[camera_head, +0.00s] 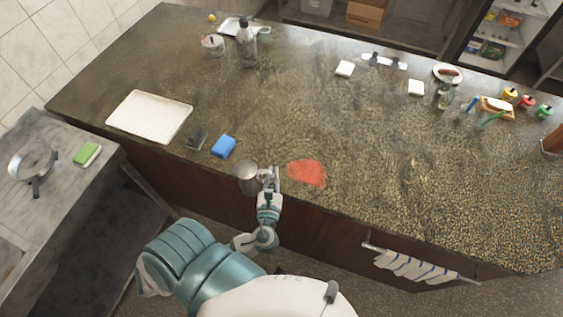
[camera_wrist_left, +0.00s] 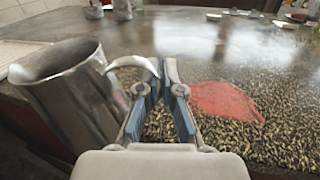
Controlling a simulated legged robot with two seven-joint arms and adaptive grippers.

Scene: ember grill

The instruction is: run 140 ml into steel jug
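The steel jug (camera_head: 247,174) is at the counter's front edge, just left of my left gripper (camera_head: 270,173). In the left wrist view the jug (camera_wrist_left: 72,95) fills the left side. Its curved handle (camera_wrist_left: 135,63) reaches to the fingertips of my left gripper (camera_wrist_left: 165,88). The fingers are close together and appear shut on the handle, though the exact contact is partly hidden. The jug's inside is mostly hidden, so I cannot tell its contents. My right gripper is not in view.
A red patch (camera_head: 307,172) lies right of the gripper. A blue sponge (camera_head: 223,146), a dark block (camera_head: 197,138) and a white ribbed tray (camera_head: 150,116) lie left. A bottle (camera_head: 247,50) and a lidded pot (camera_head: 213,44) stand at the back. The counter's middle is clear.

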